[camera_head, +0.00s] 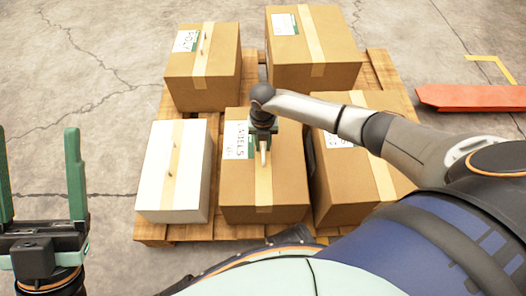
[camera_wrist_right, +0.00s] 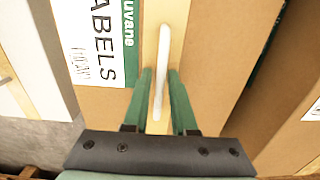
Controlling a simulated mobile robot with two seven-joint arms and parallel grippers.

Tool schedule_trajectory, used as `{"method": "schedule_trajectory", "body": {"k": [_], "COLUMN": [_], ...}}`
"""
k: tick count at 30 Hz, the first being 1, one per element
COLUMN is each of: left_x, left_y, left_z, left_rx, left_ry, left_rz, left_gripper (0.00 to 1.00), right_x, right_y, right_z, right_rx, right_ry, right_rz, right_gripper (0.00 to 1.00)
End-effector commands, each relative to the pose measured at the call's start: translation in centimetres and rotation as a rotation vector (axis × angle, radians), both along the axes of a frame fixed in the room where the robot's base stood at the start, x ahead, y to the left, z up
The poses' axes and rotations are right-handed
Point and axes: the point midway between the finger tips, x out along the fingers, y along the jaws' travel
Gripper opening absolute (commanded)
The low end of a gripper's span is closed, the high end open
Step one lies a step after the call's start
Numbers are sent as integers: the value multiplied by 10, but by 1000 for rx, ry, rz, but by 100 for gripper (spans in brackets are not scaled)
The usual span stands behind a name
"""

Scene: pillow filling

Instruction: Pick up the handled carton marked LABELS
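The LABELS carton (camera_head: 289,196) is a brown taped box with a white and green label, in the front middle of the pallet. The label (camera_wrist_right: 103,38) shows at the left in the right wrist view. A pale bar handle (camera_wrist_right: 163,55) stands on the carton's top. My right gripper (camera_wrist_right: 159,80) is over the carton with one finger on each side of the handle. The fingers are partly apart, and a gap shows beside the handle. In the head view my arm covers part of the carton. My left gripper (camera_head: 42,180) is open and empty at the left edge.
A white handled carton (camera_head: 160,180) stands close on the left and a brown carton (camera_head: 345,180) on the right. Two brown cartons stand behind, one handled (camera_head: 218,83), one larger (camera_head: 325,45). All rest on a wooden pallet (camera_head: 385,70). A red fork (camera_head: 470,97) lies at right.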

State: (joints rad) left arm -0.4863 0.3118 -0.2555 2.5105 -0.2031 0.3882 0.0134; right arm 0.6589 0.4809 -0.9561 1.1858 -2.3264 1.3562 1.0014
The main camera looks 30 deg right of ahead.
Motion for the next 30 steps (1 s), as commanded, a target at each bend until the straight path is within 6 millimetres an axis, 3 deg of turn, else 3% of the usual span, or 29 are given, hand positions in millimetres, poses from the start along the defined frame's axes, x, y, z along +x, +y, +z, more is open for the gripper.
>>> {"method": "schedule_trajectory", "body": {"k": [1, 6, 30], "left_x": [0, 0, 0], "left_y": [0, 0, 0], "left_z": [0, 0, 0], "left_rx": [-1, -5, -6], "left_ry": [0, 1, 1], "left_rz": [0, 2, 3], "left_gripper": [75, 75, 75], "right_x": [0, 0, 0], "right_y": [0, 0, 0], "right_z": [0, 0, 0], "right_rx": [0, 0, 0], "right_ry": [0, 0, 0], "right_rz": [0, 0, 0], "right_gripper": [18, 0, 0]}}
